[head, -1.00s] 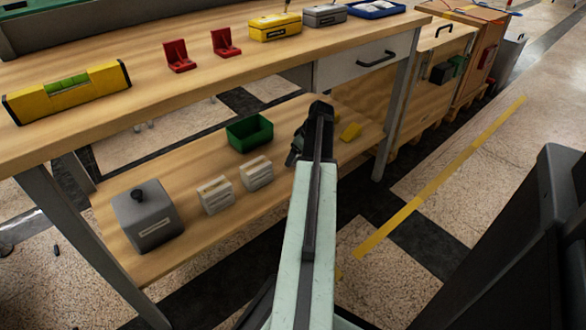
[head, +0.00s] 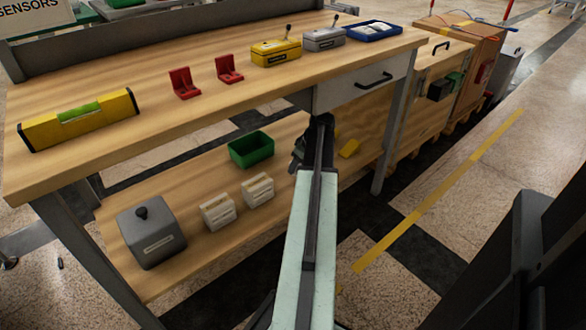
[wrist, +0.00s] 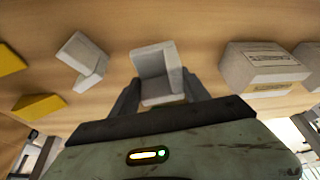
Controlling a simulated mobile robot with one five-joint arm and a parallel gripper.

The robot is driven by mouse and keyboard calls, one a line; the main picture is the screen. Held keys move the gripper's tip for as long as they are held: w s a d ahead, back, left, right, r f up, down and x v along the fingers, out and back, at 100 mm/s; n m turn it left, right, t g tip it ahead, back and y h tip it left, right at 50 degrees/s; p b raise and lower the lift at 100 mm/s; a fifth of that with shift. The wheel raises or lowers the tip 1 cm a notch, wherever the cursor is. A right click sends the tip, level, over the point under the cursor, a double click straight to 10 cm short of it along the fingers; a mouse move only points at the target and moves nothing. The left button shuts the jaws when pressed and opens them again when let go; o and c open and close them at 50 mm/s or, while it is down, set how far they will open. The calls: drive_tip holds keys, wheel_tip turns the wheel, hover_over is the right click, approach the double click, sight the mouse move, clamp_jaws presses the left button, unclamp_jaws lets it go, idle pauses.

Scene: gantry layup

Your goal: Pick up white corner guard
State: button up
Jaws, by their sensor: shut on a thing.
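A white corner guard (wrist: 157,72), an L-shaped piece, sits between the two dark fingers of my gripper (wrist: 160,92) in the wrist view. My gripper is shut on it, over the wooden lower shelf. I cannot tell whether the guard still touches the shelf. In the head view my gripper (head: 304,150) is dark and low under the workbench top, and my own arm hides the held guard. A second whitish-grey corner guard (wrist: 82,60) lies to the left in the wrist view.
Yellow guards (wrist: 38,106) lie at the left in the wrist view; one yellow piece (head: 349,148) shows right of my arm. The bench drawer (head: 365,82) hangs above.

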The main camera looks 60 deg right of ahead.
drive_tip(key=s+a, duration=0.2)
drive_tip(key=s, duration=1.5)
drive_tip(key=shift+s, duration=0.4)
